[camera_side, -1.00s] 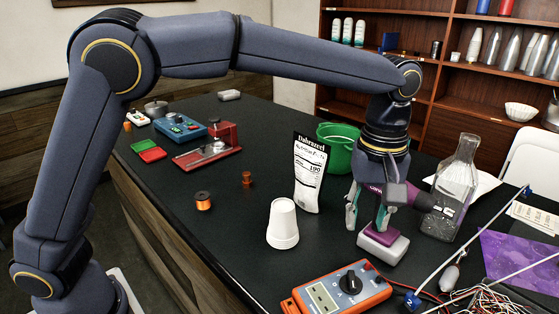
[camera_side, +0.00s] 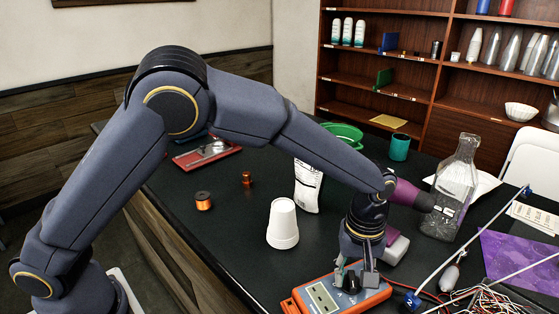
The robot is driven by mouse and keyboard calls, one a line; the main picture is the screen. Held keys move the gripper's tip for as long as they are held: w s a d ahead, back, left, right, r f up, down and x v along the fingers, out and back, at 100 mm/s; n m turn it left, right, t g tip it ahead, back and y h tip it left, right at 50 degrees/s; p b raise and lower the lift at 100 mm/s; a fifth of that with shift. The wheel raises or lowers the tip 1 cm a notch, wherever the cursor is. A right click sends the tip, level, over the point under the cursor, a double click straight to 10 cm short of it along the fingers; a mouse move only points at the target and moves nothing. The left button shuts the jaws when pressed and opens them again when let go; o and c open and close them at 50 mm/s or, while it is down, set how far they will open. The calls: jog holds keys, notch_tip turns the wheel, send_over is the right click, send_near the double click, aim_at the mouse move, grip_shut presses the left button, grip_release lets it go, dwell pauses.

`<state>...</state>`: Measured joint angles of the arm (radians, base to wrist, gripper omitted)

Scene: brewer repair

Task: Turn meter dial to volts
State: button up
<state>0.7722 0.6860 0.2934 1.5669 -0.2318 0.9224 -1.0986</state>
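The orange multimeter (camera_side: 322,302) lies on the black table at the front middle, with a pale display on its left part. Its black dial (camera_side: 351,284) shows between my fingers, partly covered. My gripper (camera_side: 354,277) points down over the meter, with one finger on each side of the dial. The fingers stand apart; I cannot tell whether they touch the dial. The dial's pointer direction and markings are too small and too covered to read.
A white cup (camera_side: 283,224) and a white pouch (camera_side: 307,187) stand behind the meter. A white and magenta block (camera_side: 394,249) sits close behind my gripper.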

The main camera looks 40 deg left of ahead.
grip_shut()
jog(key=shift+m, duration=0.3)
dwell(0.3)
jog(key=m, duration=0.4)
jog(key=shift+m, duration=2.1)
grip_release()
